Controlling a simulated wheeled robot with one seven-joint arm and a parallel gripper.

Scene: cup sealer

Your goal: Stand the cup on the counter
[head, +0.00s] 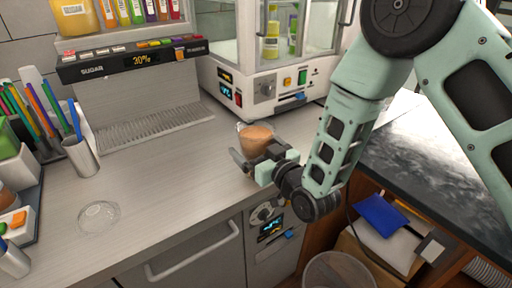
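The cup (257,138) is clear and holds a light brown drink. It is in the middle of the head view, near the front edge of the grey counter (165,185). My gripper (246,163) is at the cup's near side, with one finger showing at the cup's left. The fingers seem to be around the cup, but the far finger is mostly hidden. The cup looks upright. I cannot tell whether its base touches the counter, because my gripper hides it.
A sugar dispenser (130,75) and a white machine (270,85) stand behind. A clear lid (99,216) lies at the front left. A metal cup of straws (80,155) and a tray of containers are at the left. The counter between is clear. A bin (338,272) stands below.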

